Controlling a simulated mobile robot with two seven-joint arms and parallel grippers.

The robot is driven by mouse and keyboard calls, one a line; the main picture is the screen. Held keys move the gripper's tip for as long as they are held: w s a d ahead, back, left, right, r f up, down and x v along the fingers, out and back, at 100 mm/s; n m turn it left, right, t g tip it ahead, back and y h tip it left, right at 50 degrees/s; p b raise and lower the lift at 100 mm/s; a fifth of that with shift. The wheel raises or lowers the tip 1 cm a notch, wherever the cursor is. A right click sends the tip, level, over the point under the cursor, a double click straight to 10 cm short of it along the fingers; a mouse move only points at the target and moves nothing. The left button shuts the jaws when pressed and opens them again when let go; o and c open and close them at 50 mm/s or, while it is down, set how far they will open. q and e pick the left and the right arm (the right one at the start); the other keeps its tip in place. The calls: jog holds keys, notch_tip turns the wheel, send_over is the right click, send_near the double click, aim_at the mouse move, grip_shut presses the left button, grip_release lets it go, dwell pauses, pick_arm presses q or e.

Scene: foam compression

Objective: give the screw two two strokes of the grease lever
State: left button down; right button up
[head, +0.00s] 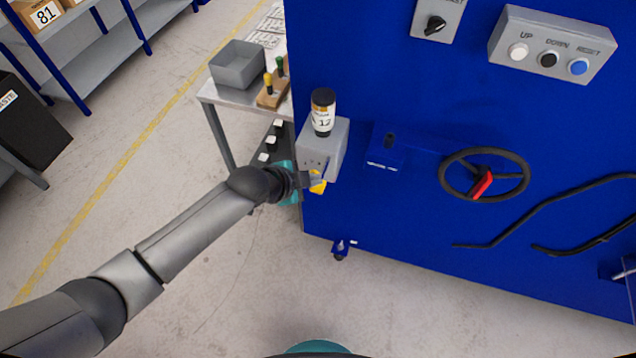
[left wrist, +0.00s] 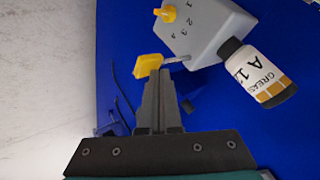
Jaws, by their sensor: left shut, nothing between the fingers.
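The grease unit (head: 322,146) is a grey box on the left edge of the blue machine, with a dark-capped grease bottle (head: 322,112) on top. In the left wrist view the box (left wrist: 207,28) carries small numbers, a yellow knob (left wrist: 168,13) and a lever with a yellow grip (left wrist: 148,66); the bottle (left wrist: 258,75) reads "GREASE A 1". My left gripper (head: 312,182) is shut and empty, its fingertips (left wrist: 160,76) at the yellow lever grip (head: 319,187). I cannot tell whether they touch it. My right gripper is not in view.
The blue machine face holds a handwheel (head: 484,175) with a red handle, a button box (head: 552,46), a rotary switch (head: 435,24) and dark hoses (head: 560,215). A side table with a grey bin (head: 238,66) stands behind my left arm. The floor at lower left is clear.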

pick_arm(q)
jog(key=shift+f+b, duration=0.9)
jog(key=shift+f, duration=0.3)
dwell(1.1)
jog(key=shift+r+p, duration=1.75)
jog(key=shift+r, duration=0.05)
notch_tip(320, 180, up, 5)
jog(key=p, duration=0.5)
jog(key=shift+r, duration=0.1)
jog(key=shift+s, duration=0.1)
